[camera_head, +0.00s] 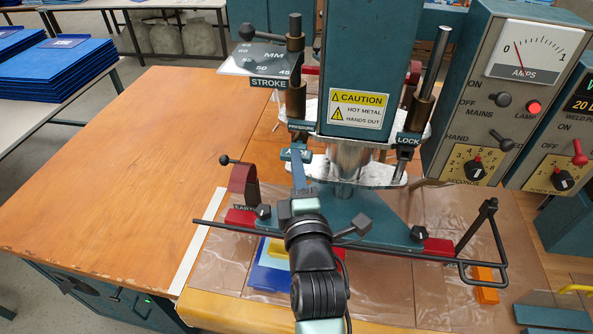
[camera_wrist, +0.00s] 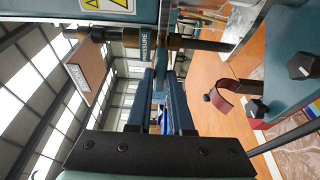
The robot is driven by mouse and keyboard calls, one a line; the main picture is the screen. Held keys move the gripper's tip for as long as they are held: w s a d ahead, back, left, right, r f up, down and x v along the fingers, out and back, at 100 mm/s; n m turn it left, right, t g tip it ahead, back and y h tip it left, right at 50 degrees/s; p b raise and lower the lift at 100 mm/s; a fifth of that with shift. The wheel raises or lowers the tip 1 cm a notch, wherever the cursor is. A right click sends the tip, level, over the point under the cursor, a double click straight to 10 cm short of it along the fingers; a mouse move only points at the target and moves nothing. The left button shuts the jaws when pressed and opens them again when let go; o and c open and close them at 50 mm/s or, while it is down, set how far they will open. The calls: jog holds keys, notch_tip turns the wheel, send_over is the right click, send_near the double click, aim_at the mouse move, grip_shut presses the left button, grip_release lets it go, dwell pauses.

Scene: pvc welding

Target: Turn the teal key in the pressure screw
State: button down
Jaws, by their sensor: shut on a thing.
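The teal key (camera_head: 296,155), labelled KEY, sits at the left side of the press, below a dark pressure-screw post (camera_head: 295,100). My gripper (camera_head: 299,180) reaches up to it from the front, and its fingers point at the key. In the wrist view my gripper's two dark fingers (camera_wrist: 160,95) are closed around a narrow teal piece, the key (camera_wrist: 159,82). The PRESSURE label (camera_wrist: 146,38) and the screw's brown collar show just beyond the fingertips. The exact contact on the key and the screw's socket are partly hidden.
A STROKE scale plate (camera_head: 262,60) stands left of the post. The red EARTH clamp (camera_head: 244,182) is left of my gripper. A black bar frame (camera_head: 482,240) crosses in front of the press. The control box (camera_head: 490,95) stands right. The orange tabletop (camera_head: 120,160) at left is clear.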

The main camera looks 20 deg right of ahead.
jog(key=shift+w+d+b, duration=0.25)
jog(key=shift+w+b, duration=0.05)
jog(key=shift+w, duration=0.05)
jog(key=c, duration=0.7)
grip_release()
jog(key=shift+c, duration=0.2)
jog(key=shift+s, duration=0.1)
jog(key=b+v, duration=0.3)
jog(key=v, duration=0.9)
jog(key=shift+s+a, duration=0.15)
jog(key=shift+s, duration=0.2)
